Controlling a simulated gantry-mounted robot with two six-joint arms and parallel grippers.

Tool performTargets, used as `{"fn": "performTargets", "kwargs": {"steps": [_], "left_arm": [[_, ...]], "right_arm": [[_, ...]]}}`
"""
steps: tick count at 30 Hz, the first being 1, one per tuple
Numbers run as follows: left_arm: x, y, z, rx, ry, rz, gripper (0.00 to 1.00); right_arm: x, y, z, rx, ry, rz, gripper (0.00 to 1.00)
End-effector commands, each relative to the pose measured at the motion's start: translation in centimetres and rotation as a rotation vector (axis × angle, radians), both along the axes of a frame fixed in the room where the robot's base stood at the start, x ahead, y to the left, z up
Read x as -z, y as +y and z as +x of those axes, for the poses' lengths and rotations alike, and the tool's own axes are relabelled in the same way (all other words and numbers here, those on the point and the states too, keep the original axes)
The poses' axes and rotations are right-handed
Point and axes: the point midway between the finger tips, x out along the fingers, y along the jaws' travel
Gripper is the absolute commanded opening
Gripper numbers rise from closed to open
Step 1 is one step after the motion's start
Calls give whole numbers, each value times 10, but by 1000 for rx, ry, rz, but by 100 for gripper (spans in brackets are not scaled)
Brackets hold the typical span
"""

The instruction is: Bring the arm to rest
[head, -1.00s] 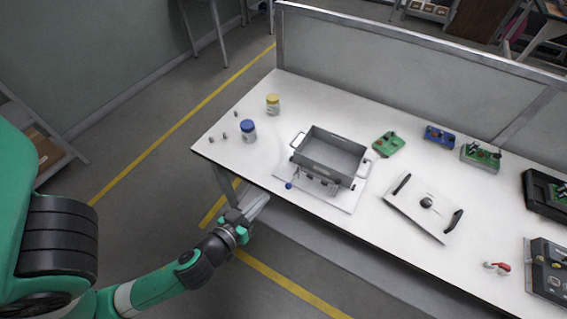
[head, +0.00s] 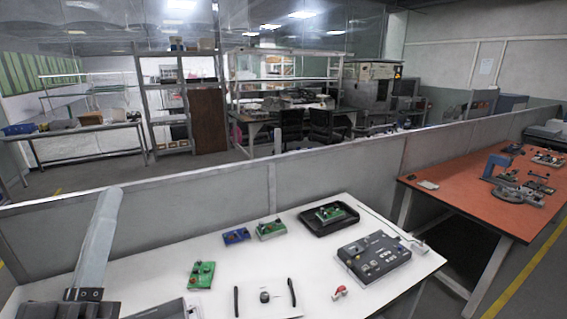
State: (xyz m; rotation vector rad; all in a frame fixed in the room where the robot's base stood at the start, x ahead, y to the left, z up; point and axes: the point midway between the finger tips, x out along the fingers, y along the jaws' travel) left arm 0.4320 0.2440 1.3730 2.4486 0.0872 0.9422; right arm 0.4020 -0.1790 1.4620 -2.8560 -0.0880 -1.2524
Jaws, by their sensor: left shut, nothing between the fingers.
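My left gripper (head: 108,195) rises in the lower left of the head view, close to the camera. Its pale grey fingers point up and are shut together with nothing between them. Its dark body is cut off by the bottom edge of the picture. The fingers stand in front of the grey partition and hide part of it. The rest of my left arm is out of view. My right gripper is not in view.
The white table (head: 230,250) holds green boards (head: 201,274), a blue board (head: 236,236), a black tray (head: 313,231), a dark control box (head: 373,258) and a white plate (head: 265,308) with black handles. A grey partition (head: 240,190) runs behind it. An orange table (head: 455,200) stands right.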

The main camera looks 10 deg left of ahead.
Motion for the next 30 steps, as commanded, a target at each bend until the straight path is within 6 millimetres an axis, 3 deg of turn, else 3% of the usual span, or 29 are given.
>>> {"fn": "performTargets", "kwargs": {"steps": [1, 3, 6, 9, 11, 12, 20, 30], "left_arm": [[-28, -8, -8, 15, -52, 34, 0], [-62, -22, -20, 30, -109, 100, 0], [-97, -45, -36, 26, -162, 247, 0], [-91, -64, -32, -16, -125, 419, 0], [-96, -66, -31, -96, -106, 513, 0], [-126, -65, -31, -90, -108, 504, 0], [-232, -65, -30, -89, -106, 500, 0], [-397, -65, -30, -88, -105, 499, 0]], "right_arm": [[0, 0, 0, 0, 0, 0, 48], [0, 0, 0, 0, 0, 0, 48], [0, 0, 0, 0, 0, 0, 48], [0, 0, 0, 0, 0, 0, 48], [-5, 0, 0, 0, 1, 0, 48], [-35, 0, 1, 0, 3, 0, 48], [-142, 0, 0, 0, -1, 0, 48], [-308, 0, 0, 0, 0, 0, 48]]}}
